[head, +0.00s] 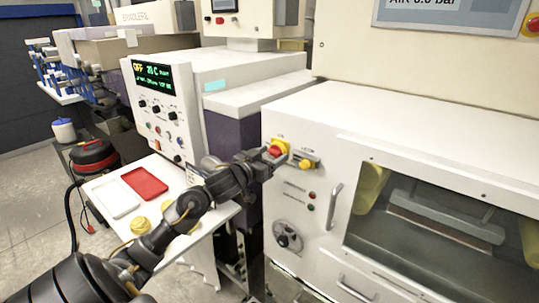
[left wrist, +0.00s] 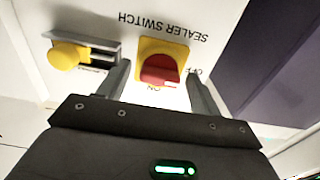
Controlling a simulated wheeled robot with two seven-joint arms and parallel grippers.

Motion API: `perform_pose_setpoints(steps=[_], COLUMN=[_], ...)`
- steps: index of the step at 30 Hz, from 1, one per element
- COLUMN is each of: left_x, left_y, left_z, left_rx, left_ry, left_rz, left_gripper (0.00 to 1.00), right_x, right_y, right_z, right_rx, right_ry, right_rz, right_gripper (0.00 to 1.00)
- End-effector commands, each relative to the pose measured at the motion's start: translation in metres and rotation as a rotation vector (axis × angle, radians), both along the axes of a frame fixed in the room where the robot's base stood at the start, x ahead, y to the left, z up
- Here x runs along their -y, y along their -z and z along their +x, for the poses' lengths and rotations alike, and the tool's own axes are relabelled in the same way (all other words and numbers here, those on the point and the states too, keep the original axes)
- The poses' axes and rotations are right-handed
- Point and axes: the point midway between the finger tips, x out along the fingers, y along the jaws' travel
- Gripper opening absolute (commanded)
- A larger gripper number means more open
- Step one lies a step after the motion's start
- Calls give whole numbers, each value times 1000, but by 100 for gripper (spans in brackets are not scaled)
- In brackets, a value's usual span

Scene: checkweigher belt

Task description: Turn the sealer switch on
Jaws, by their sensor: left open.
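The sealer switch is a red rotary knob on a yellow plate (head: 281,145) on the white machine's front panel. In the left wrist view the red knob (left wrist: 159,70) appears upside down, with its bar lying roughly crosswise toward the "OFF" label; "ON" is printed below it. My left gripper (head: 268,158) is at the switch. Its two fingers (left wrist: 160,80) are open, one on each side of the knob, with visible gaps; contact cannot be told. In the head view the gripper partly hides the switch. My right gripper is not in view.
A yellow slide knob (head: 305,163) sits just right of the switch, and shows in the left wrist view (left wrist: 68,55). A door handle (head: 334,206), a dial (head: 287,236) and a window are further right and below. A white table (head: 222,217) holds a red tray (head: 144,184).

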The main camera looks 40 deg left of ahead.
Motion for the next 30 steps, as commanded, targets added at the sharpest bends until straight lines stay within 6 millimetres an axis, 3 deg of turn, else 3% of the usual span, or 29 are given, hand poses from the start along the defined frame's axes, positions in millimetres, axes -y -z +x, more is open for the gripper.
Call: perform_pose_setpoints(steps=[3, 13, 23, 30], left_x=[0, 0, -1, -1], left_y=[0, 0, 0, 1], left_z=[0, -1, -1, -1], left_rx=[0, 0, 0, -4], left_ry=[0, -1, -2, -2], left_rz=[0, 0, 52, 211], left_gripper=[62, 20, 20, 20], right_x=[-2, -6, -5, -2], right_y=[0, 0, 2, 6], right_z=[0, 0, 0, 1], right_rx=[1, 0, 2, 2], right_ry=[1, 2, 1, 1], right_rz=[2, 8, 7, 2], right_gripper=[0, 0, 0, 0])
